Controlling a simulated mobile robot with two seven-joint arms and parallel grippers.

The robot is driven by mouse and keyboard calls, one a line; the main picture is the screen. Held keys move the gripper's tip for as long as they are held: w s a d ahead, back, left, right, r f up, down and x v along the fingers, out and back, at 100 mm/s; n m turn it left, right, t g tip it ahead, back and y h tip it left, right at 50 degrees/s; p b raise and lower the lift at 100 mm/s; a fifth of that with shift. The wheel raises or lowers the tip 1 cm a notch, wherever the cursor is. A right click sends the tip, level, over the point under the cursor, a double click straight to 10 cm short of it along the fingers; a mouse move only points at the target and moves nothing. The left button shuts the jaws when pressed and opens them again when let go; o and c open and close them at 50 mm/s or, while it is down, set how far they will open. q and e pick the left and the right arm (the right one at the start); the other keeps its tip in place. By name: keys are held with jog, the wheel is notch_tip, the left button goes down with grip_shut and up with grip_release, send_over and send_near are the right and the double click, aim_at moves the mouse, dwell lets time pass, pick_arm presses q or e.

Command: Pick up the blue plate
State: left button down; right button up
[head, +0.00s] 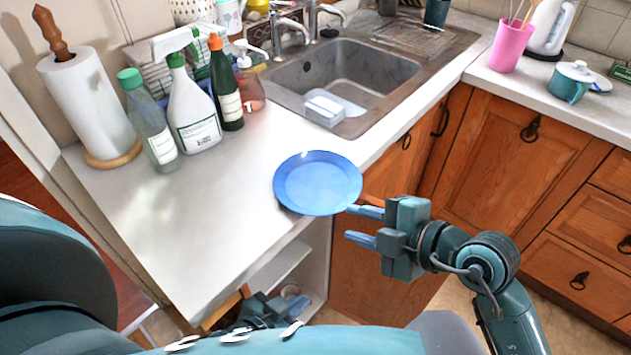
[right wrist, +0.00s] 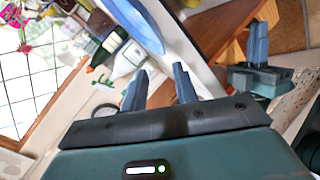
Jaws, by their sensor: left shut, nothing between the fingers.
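The blue plate (head: 318,183) lies on the white counter near its front edge in the head view, its right side reaching to that edge. My right gripper (head: 348,223) is at the plate's lower right with its fingers apart. Its upper fingertip is at the rim; I cannot tell whether they touch. Nothing sits between its fingers, which also show in the right wrist view (right wrist: 160,70). My left gripper (head: 268,308) is low, below the counter front near the shelves, partly hidden. It is shut and empty, and shows in the right wrist view (right wrist: 260,38).
Several bottles (head: 194,115) and a paper towel roll (head: 90,105) stand behind the plate on the left. The sink (head: 345,70) is behind it. Open shelves (head: 280,265) and wooden cabinets (head: 490,150) are below the counter. The counter left of the plate is clear.

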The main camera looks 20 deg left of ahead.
aim_at(317, 213)
jog(key=x, duration=0.9)
jog(key=shift+a+f, duration=0.15)
jog(key=shift+f, duration=0.1)
grip_shut()
jog(key=shift+r, duration=0.1)
